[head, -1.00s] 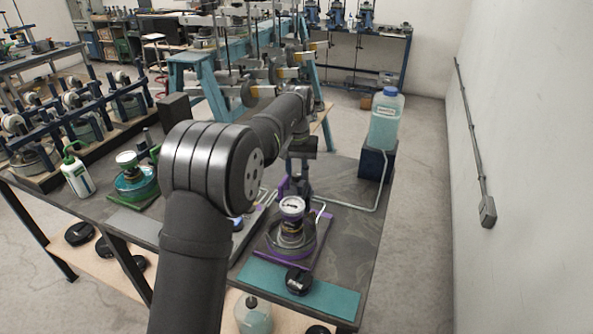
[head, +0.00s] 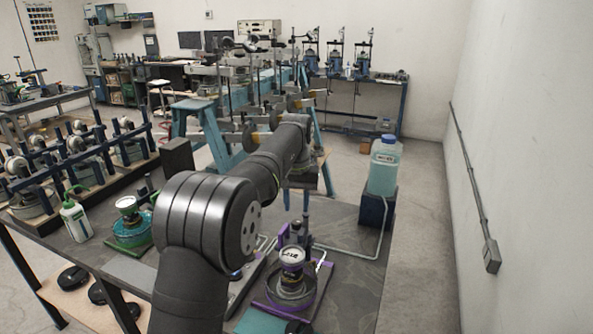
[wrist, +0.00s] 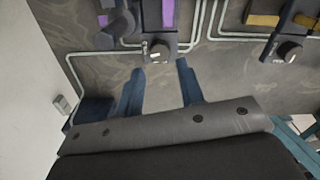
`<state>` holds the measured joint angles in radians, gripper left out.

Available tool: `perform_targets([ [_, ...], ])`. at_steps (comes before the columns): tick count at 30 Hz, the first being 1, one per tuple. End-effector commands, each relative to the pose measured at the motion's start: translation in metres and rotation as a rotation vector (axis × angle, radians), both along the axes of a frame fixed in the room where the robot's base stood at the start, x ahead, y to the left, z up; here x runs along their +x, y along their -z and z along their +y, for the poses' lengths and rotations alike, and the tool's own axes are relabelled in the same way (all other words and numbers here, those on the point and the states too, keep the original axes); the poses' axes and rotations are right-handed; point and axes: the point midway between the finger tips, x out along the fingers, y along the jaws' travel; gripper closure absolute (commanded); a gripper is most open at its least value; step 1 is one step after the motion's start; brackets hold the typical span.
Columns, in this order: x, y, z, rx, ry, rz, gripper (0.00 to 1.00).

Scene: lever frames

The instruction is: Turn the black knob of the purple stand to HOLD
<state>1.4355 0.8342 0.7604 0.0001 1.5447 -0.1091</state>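The purple stand (head: 262,302) is near the table's front right, with a round gauge (head: 291,255) on top. In the wrist view its purple upright (wrist: 168,13) shows at the top edge. Just below that is a black knob (wrist: 158,47) on a grey block, with a small pale mark. I cannot read any HOLD label or the knob's setting. My gripper (wrist: 160,65) is open, its two blue fingers apart and empty. The knob appears just beyond and between the fingertips, apart from them. In the head view my arm hides part of the bench, and I cannot make out the knob.
A second black knob (wrist: 289,51) sits to the right, beside a yellow part. Pale tubes run along the bench. A bottle of blue liquid (head: 384,165) stands on a dark blue box (head: 376,208). A green-based stand (head: 130,226) is on the left.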

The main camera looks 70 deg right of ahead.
Motion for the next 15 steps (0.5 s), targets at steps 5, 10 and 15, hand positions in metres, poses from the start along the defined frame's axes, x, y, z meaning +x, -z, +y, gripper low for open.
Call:
perform_targets([
  [5,0.0,-0.047,-0.001,-0.004,0.0,-0.001,0.65],
  [10,0.0,-0.085,-0.001,-0.004,0.0,-0.001,0.65],
  [15,0.0,-0.108,-0.001,-0.003,0.0,-0.001,0.65],
])
